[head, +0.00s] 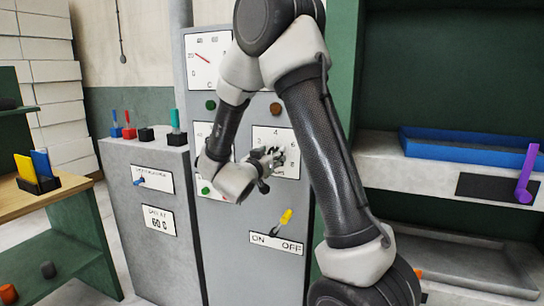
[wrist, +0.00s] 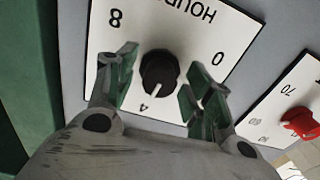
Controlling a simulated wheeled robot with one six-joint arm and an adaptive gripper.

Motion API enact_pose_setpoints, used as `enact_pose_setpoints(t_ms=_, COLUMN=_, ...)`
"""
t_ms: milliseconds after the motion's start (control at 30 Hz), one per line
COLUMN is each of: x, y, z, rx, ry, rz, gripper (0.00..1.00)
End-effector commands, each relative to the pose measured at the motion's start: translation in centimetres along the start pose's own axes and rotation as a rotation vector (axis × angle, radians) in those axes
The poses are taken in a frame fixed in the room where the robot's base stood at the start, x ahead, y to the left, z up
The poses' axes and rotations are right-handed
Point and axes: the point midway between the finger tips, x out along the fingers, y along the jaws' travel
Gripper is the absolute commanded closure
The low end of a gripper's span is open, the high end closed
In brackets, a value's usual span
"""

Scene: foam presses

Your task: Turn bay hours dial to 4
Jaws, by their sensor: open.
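The hours dial plate shows in the head view (head: 290,170) and fills the top of the wrist view (wrist: 100,40), turned nearly upside down. Its black round knob (wrist: 158,70) has a white pointer line that points down and slightly left, toward the printed 4. The 8 is at upper left and the 0 at right. My gripper (wrist: 164,63) is open, with one green-padded finger on each side of the knob and gaps between. In the head view my gripper (head: 267,160) is in front of the dial and hides its knob.
A yellow-handled ON/OFF switch (head: 286,217) sits below the dial. A gauge (head: 208,62) is above left. A red knob (wrist: 300,122) is on a neighbouring plate. A shelf with a blue tray (head: 470,148) is at right, a grey cabinet (head: 120,240) at left.

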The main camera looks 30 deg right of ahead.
Motion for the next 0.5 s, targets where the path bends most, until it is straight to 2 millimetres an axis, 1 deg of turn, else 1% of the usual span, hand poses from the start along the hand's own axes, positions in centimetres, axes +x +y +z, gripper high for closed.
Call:
enact_pose_setpoints(t_ms=167, x=-3.2, y=-0.1, z=0.0, rx=-0.001, ry=0.0, rz=-0.006, gripper=0.48)
enact_pose_setpoints(t_ms=300, x=-6.5, y=-0.2, z=0.0, rx=0.0, ry=0.0, rz=-0.007, gripper=0.48)
enact_pose_setpoints(t_ms=400, x=-8.5, y=-0.1, z=0.0, rx=0.0, ry=0.0, rz=-0.006, gripper=0.48)
enact_pose_setpoints(t_ms=500, x=-10.0, y=-0.1, z=0.0, rx=0.0, ry=0.001, rz=-0.004, gripper=0.48)
